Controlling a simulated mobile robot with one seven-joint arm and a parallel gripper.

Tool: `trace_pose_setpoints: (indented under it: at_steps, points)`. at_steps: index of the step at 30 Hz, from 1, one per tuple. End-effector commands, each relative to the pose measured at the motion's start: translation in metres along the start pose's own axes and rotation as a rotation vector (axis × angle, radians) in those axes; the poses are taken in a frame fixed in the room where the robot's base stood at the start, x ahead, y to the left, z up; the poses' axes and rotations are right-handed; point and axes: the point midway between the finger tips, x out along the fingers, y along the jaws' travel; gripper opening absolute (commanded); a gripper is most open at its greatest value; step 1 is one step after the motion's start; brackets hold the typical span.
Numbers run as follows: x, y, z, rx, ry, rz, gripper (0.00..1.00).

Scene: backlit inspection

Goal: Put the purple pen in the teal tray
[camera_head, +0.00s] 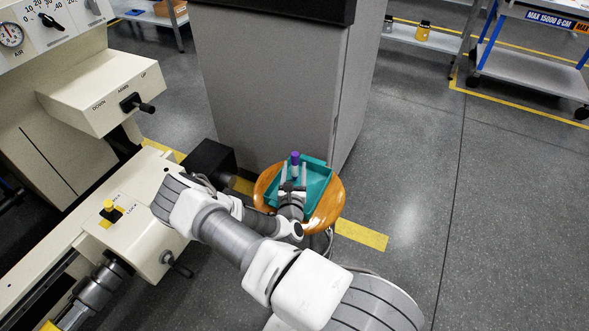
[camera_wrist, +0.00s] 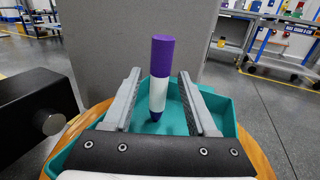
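The purple pen (camera_head: 295,157) has a purple end, a white barrel and a purple tip. In the wrist view the pen (camera_wrist: 161,75) is upright, between the two fingers of my gripper (camera_wrist: 159,73). A gap shows on each side of it, so the fingers are open. The pen's lower tip is over the floor of the teal tray (camera_wrist: 222,108); I cannot tell whether it touches. In the head view my gripper (camera_head: 293,172) is over the teal tray (camera_head: 320,178), partly hiding it.
The tray sits on a round wooden stool top (camera_head: 334,208). A grey cabinet (camera_head: 270,90) stands just behind it. A beige machine (camera_head: 95,215) and a black block (camera_head: 209,160) are at the left. Open floor (camera_head: 430,190) lies to the right.

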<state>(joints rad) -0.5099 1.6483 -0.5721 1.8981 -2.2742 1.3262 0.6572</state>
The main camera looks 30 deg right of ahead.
Motion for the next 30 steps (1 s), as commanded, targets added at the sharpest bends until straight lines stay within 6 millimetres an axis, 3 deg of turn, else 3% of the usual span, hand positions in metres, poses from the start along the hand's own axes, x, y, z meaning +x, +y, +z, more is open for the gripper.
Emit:
trace_pose_setpoints:
  at_steps: [11,24,30]
  points:
    - [-0.006,0.0,0.004,-0.001,0.002,0.001,0.57]
    - [-0.093,0.0,0.005,-0.004,0.003,0.002,0.57]
    - [-0.116,0.0,0.004,-0.001,0.001,0.001,0.57]
